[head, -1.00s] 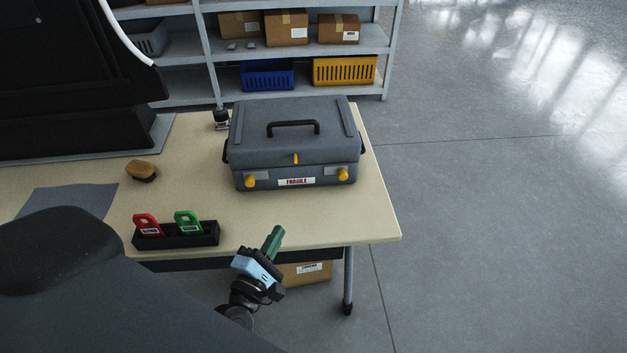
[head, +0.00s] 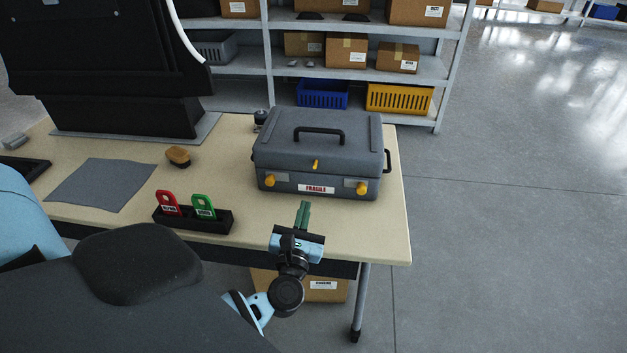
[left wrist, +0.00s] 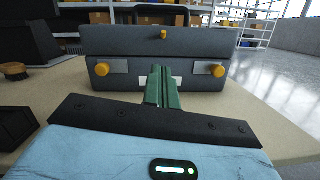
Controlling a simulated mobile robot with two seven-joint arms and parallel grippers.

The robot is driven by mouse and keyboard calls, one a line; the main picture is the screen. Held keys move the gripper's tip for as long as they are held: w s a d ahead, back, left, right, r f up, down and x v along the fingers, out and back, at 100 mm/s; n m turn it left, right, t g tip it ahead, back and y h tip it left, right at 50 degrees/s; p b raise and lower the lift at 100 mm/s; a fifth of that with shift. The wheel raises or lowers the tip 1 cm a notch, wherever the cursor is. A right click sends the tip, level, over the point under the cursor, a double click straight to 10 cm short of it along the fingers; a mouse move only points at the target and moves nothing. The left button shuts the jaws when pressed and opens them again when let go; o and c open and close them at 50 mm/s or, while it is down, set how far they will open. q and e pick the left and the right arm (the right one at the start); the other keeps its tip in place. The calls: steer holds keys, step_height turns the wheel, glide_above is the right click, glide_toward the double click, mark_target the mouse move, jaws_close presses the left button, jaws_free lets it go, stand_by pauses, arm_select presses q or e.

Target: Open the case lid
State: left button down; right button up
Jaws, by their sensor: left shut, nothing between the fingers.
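The grey case (head: 318,153) stands on the table with its lid down and its black handle (head: 319,135) on top. Its front carries two yellow latches (head: 270,181) (head: 361,188), a small yellow tab (head: 316,165) between them and a FRAGILE label (head: 316,188). In the left wrist view the case front (left wrist: 128,75) is straight ahead. My left gripper (head: 304,207) has green fingers, shut and empty, pointing at the case's front middle; its fingers (left wrist: 163,88) cover part of the label in the wrist view. Contact with the case cannot be told. My right gripper is not in view.
A black holder (head: 192,221) with a red and a green tag stands left of my gripper. A brush (head: 178,156) and a grey cloth (head: 103,185) lie farther left. A shelf (head: 452,75) stands behind. The tabletop right of the case is a narrow clear strip.

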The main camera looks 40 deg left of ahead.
arm_select(q)
steer(key=p+x, duration=0.1)
steer(key=x, duration=0.9)
steer(key=shift+d, duration=0.1)
